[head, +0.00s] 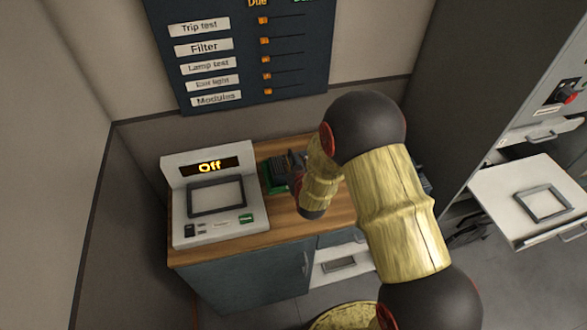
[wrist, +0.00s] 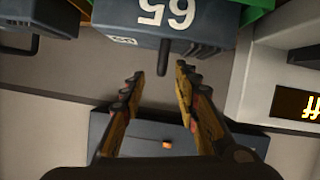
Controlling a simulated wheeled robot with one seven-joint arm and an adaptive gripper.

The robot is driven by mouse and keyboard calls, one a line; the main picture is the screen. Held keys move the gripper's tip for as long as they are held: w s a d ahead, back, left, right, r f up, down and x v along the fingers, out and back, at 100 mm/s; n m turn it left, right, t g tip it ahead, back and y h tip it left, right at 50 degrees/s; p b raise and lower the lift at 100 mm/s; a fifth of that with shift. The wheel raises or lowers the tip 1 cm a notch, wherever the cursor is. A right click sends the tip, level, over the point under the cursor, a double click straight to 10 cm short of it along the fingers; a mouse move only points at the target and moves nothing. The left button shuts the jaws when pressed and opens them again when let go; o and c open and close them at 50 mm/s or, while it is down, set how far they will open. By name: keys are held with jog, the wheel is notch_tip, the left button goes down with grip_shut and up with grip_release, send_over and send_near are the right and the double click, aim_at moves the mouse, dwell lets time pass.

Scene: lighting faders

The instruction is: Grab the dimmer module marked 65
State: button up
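The dimmer module marked 65 (wrist: 140,22) is dark blue-grey. It shows at the top of the wrist view with its number upside down and a short dark handle (wrist: 163,58) pointing toward my gripper. My gripper (wrist: 159,74) is open and empty, its two fingers apart on either side of the handle's line, with the handle tip near or just between the fingertips. In the head view my gripper (head: 296,168) is at the counter by a green holder (head: 272,184) with dark modules, partly hidden by my arm. No number is readable there.
A grey tester (head: 215,200) reading "Off" stands left of the green holder on the wooden counter (head: 285,214). Another dark module (wrist: 45,15) with a handle shows at upper left in the wrist view. A slider board (head: 240,50) hangs behind. An open drawer (head: 485,195) juts out at right.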

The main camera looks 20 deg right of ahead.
aim_at(292, 156)
jog(key=x, duration=0.5)
jog(key=shift+b, duration=0.4)
jog(key=shift+a, duration=0.1)
jog(key=c, duration=0.8)
grip_shut()
jog(key=shift+w+r, duration=0.1)
jog(key=shift+r, duration=0.1)
